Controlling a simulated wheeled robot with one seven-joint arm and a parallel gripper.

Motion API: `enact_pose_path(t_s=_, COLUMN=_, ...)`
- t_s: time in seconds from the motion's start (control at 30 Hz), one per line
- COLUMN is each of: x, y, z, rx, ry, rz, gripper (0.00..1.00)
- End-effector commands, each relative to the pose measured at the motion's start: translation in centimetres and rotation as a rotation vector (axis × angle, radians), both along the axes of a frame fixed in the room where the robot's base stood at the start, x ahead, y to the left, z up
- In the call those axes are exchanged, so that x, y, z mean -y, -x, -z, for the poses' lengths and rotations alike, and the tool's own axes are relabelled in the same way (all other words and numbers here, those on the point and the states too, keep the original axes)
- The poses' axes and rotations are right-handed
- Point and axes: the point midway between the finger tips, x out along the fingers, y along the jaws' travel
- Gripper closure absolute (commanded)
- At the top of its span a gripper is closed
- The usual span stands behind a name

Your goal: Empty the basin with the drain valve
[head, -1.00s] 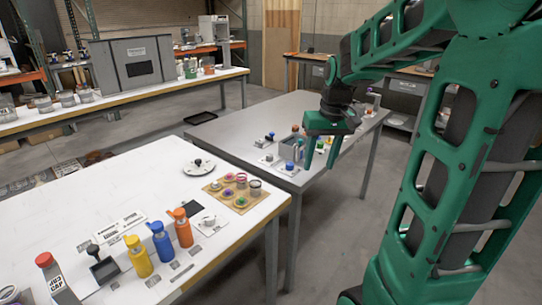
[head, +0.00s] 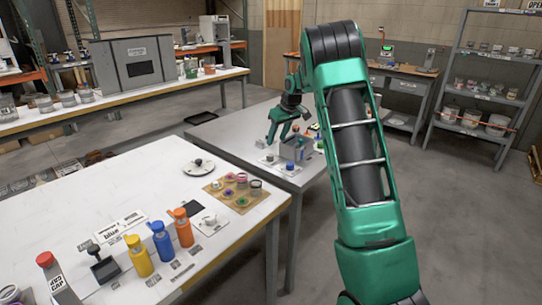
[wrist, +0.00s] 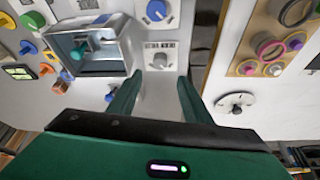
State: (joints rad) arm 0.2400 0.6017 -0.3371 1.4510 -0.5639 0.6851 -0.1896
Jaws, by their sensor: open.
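The basin (wrist: 72,52) is a grey open box at the upper left of the wrist view, with a teal-blue piece inside it. In the head view the basin (head: 291,149) stands on the near part of the grey table. A blue round knob (wrist: 156,11) sits on a white plate to the right of the basin in the wrist view. I cannot tell for sure which control is the drain valve. My gripper (wrist: 158,84) is open and empty, above the table beside the basin.
More coloured knobs, including a blue one (wrist: 28,47), lie left of the basin in the wrist view. A tan board (head: 233,190) with coloured pots and a white round dial (head: 199,168) are on the white table. Coloured bottles (head: 161,242) stand nearer.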

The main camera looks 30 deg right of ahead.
Motion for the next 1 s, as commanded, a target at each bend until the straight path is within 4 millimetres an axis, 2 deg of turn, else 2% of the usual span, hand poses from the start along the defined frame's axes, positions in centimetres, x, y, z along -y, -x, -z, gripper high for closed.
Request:
enact_pose_path(t_s=0.4, x=-0.3, y=-2.4, z=6.3, rx=-0.004, ry=-0.001, rz=0.003, gripper=0.55)
enact_pose_path(t_s=0.6, x=-0.4, y=-3.3, z=8.6, rx=-0.003, ry=0.000, rz=0.003, gripper=0.55)
enact_pose_path(t_s=0.8, x=-0.4, y=-3.7, z=9.4, rx=-0.001, ry=0.000, rz=0.003, gripper=0.55)
enact_pose_path(t_s=1.0, x=-0.4, y=-3.7, z=9.5, rx=-0.001, ry=0.000, rz=0.003, gripper=0.55)
